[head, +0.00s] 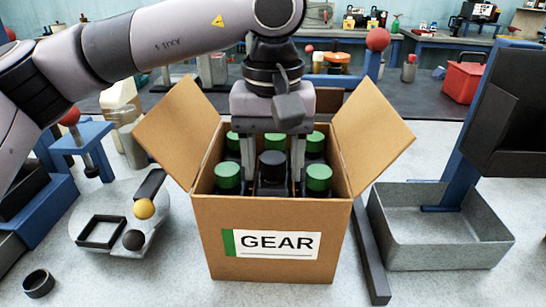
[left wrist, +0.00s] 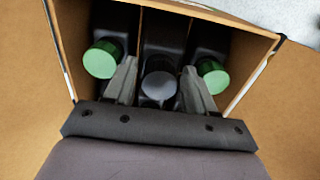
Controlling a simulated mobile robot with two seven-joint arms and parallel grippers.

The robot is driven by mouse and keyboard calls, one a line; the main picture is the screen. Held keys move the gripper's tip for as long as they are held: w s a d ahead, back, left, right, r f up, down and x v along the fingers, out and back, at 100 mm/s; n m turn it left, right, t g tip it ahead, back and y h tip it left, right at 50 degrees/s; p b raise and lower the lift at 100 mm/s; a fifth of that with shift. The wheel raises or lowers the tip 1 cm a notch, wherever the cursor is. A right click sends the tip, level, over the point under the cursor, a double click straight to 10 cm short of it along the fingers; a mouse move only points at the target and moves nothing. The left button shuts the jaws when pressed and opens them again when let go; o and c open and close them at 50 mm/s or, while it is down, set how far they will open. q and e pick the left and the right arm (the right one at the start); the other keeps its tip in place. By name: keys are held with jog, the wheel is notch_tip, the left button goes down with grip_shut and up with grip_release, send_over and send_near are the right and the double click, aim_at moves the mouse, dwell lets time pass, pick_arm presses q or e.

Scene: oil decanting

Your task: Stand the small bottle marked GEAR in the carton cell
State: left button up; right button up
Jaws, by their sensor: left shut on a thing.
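The open cardboard carton (head: 205,240) has a white label reading GEAR on its front. My left gripper (head: 272,172) reaches down into it from above and is shut on a small dark bottle with a dark cap (head: 272,158). This bottle is in the front middle cell, between two green-capped bottles, and looks upright. Its own marking and its base are hidden. In the left wrist view the fingers (left wrist: 160,85) lie on either side of the dark cap (left wrist: 158,87). My right gripper is not in view.
Green-capped bottles (head: 228,176) fill the cells around. The carton's side flaps (head: 372,135) stand spread outward. A grey metal tray (head: 440,262) is at the right. A round plate with a yellow ball (head: 144,208) and a dark ball is at the left, near a black ring (head: 38,283).

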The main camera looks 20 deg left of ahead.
pick_arm(q)
jog(key=shift+f+b, duration=0.6)
jog(key=shift+f, duration=0.25)
jog(key=o, duration=1.2)
jog(key=shift+o, duration=0.2)
notch_tip(320, 180, up, 7)
jog(key=shift+r, duration=0.15)
